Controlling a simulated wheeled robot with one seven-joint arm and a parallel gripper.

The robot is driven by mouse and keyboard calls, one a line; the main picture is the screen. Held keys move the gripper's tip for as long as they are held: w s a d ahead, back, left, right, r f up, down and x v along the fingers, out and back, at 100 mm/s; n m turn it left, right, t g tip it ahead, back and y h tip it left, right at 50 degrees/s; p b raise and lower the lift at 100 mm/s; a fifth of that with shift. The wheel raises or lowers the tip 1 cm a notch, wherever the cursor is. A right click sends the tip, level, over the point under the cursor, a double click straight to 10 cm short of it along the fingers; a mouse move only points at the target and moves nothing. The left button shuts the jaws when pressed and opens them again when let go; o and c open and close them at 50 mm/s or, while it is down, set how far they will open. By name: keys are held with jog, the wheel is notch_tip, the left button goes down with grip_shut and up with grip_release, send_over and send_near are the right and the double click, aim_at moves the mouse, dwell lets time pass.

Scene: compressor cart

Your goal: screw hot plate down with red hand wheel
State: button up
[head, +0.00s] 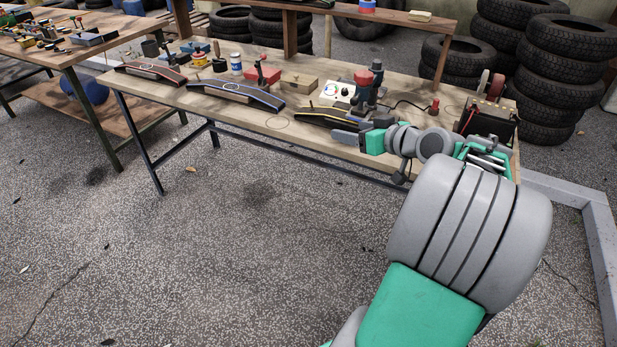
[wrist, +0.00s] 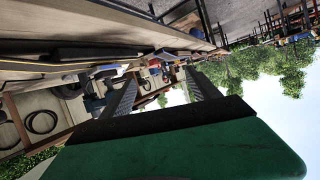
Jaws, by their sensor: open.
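A small press-like device (head: 366,97) with a dark post stands on the right half of the workbench in the head view. A red part (head: 364,78) shows at its top, likely the red hand wheel. The hot plate cannot be made out clearly there. My gripper (head: 346,138) is at the bench's front edge, left of my wrist and nearer the camera than the device. In the wrist view my gripper (wrist: 160,80) shows two fingers spread apart with nothing held between them. Small reddish and blue shapes behind them are too small to name.
The wooden workbench (head: 235,107) holds a white control box (head: 335,93), curved strips with red, blue and yellow edges, a red-topped knob (head: 434,106) and a dark battery-like box (head: 487,120). A shelf stands behind. Tyres (head: 568,75) are stacked at right. Floor in front is clear.

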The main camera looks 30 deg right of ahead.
jog(key=s+a+f+g, duration=0.1)
jog(key=a+f+g, duration=0.1)
jog(key=a, duration=0.5)
jog(key=s+a+f+g+p, duration=0.1)
jog(key=a+f+g, duration=0.2)
jog(key=a, duration=0.4)
jog(key=shift+s+a+f, duration=0.15)
jog(key=shift+f, duration=0.4)
